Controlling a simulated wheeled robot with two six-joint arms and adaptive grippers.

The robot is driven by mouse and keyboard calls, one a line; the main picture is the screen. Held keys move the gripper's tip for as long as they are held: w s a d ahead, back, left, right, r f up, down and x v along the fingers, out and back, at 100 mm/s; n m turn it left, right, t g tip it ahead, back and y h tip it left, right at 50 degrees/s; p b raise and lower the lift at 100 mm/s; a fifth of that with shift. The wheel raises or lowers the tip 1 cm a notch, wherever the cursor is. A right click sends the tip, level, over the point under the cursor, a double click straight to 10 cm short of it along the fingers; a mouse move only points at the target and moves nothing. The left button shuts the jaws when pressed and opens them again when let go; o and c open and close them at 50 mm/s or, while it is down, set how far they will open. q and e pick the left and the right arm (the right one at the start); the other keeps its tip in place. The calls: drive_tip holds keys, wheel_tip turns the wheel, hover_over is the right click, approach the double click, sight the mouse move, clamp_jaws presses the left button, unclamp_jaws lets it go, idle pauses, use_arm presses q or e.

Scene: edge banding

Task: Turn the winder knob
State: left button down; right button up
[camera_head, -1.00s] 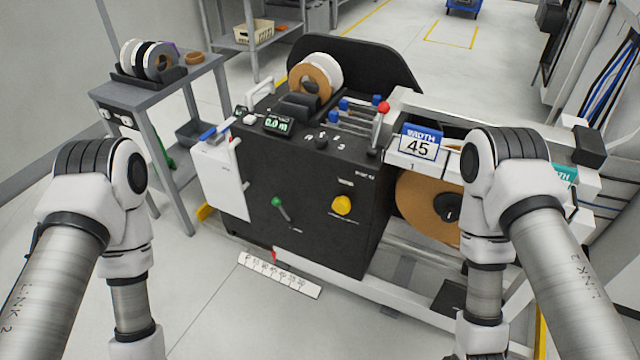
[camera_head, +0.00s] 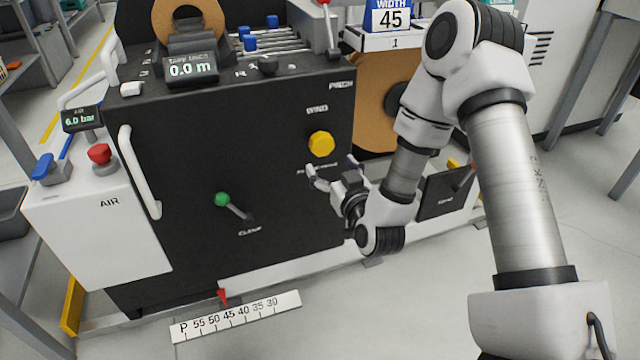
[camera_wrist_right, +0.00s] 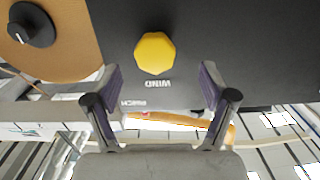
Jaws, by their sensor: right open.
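The winder knob (camera_head: 321,144) is a yellow faceted knob on the black front panel of the machine, just below the printed word WIND. In the right wrist view the knob (camera_wrist_right: 155,53) stands ahead of the fingers, a little left of the middle between them. My right gripper (camera_head: 333,166) is open and empty, just below the knob in the head view and apart from it. In the right wrist view its two fingers (camera_wrist_right: 160,82) are spread wide with nothing between them. My left gripper is not in view.
A green-tipped clamp lever (camera_head: 222,200) sits lower left on the black panel (camera_head: 190,260). A brown tape roll (camera_head: 375,95) is right of the knob. A white AIR box (camera_head: 95,225) with a red button (camera_head: 99,153) stands at left. A scale strip (camera_head: 236,317) lies below.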

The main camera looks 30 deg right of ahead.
sight(324, 147)
drive_tip(key=shift+w+d+r+t, duration=0.3)
drive_tip(key=shift+w+d+r, duration=0.1)
drive_tip(key=shift+w+d, duration=0.1)
drive_tip(key=b+x, duration=0.1)
drive_tip(key=x, duration=0.6)
drive_tip(key=shift+b, duration=0.3)
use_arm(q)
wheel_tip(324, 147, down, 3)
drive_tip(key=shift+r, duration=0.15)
use_arm(e)
drive_tip(key=shift+s, duration=0.1)
drive_tip(key=shift+c, duration=0.3)
drive_tip(key=c, duration=1.1)
